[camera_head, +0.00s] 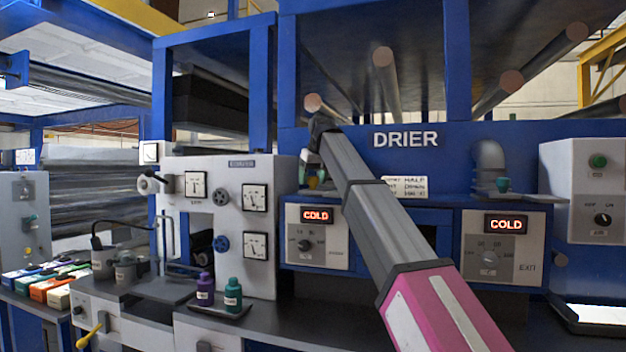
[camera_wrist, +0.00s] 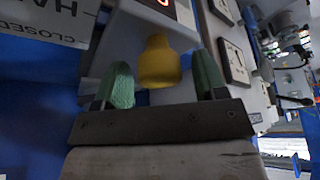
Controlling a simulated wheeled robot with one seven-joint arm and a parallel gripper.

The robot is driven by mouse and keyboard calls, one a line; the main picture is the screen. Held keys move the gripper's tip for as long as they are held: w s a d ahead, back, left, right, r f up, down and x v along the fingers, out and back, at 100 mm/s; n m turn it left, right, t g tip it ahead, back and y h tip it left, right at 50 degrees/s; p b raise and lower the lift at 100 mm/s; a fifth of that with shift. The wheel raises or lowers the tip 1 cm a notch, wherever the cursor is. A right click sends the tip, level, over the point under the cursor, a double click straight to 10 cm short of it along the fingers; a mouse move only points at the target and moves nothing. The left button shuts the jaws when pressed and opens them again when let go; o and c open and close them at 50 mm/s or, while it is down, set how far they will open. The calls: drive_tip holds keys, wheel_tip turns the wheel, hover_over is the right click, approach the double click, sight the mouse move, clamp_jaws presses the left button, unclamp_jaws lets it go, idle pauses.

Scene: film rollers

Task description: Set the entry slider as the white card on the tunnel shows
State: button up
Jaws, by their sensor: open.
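The white card (camera_head: 405,187) is on the blue tunnel front under the DRIER sign. Its top line seems to include "HALF"; the rest is too small to read surely. A yellow knob (camera_head: 313,182), apparently the entry slider's, is above the left COLD panel, partly hidden by my gripper (camera_head: 312,172). In the wrist view, the yellow knob (camera_wrist: 159,62) stands between the green fingertips of my gripper (camera_wrist: 157,82), with a visible gap on each side. My gripper is open. A pale lettered plate (camera_wrist: 45,20) is cut off at upper left. The slider's setting cannot be told.
The entry panel (camera_head: 318,250) is below my gripper. A teal knob (camera_head: 503,185) is by a grey pipe at right, above the exit panel (camera_head: 500,262). A gauge cabinet (camera_head: 225,180) stands close at left. Purple (camera_head: 205,290) and teal (camera_head: 233,297) bottles stand below.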

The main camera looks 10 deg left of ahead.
drive_tip(key=v, duration=1)
drive_tip(key=shift+s+r, duration=0.15)
drive_tip(key=shift+r, duration=0.25)
drive_tip(key=shift+s, duration=0.1)
